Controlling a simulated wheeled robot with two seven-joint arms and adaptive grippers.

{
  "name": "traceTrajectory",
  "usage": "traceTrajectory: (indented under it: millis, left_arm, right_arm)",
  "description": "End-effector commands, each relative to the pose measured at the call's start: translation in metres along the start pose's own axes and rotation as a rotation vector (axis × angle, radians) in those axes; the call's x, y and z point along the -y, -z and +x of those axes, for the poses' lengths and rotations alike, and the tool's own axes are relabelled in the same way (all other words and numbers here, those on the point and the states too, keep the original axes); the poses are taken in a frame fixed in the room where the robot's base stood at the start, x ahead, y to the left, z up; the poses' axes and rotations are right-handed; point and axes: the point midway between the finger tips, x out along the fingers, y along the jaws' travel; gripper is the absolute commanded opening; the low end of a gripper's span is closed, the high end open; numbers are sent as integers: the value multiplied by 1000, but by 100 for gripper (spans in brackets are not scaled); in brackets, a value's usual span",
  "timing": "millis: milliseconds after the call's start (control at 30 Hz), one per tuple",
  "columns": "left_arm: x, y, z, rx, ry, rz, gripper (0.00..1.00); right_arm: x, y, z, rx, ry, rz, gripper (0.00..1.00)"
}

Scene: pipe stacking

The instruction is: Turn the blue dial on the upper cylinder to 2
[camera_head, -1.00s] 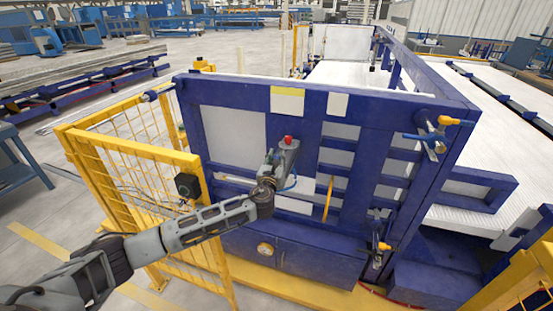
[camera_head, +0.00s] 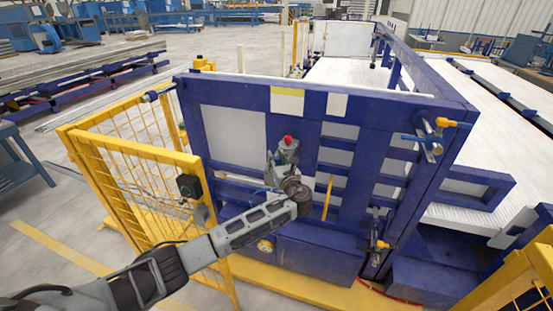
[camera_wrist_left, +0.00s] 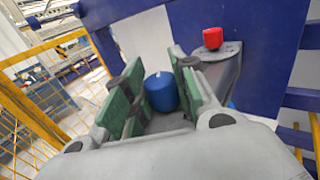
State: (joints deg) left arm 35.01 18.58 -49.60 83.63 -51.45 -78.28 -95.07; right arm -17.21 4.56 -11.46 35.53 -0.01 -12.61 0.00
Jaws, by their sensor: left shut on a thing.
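The blue dial (camera_wrist_left: 161,92) shows in the left wrist view, between the green-padded fingers of my left gripper (camera_wrist_left: 155,95). The gripper is shut on it. No number on the dial can be read. The dial sits below a grey bracket with a red knob (camera_wrist_left: 213,38). In the head view my left gripper (camera_head: 279,168) reaches up to a grey unit with a red top (camera_head: 287,141) on the blue machine front, and hides the dial. I cannot make out the cylinder behind the dial. My right gripper is not in view.
The blue machine frame (camera_head: 240,92) fills the middle. A yellow mesh fence (camera_head: 140,160) stands to its left, near my left arm. Blue fittings with yellow ends (camera_head: 440,122) are on the machine's right corner. Open floor (camera_head: 60,205) lies at the left.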

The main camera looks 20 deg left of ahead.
Motion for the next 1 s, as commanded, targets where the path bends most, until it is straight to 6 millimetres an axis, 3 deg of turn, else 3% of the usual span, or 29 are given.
traceTrajectory:
  millis: [500, 1000]
  left_arm:
    - [1, -1, 0, 2, -249, -1, 3]
    - [0, -2, 0, 3, -315, -1, 3]
  right_arm:
    - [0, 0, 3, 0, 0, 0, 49]
    - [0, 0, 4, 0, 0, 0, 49]
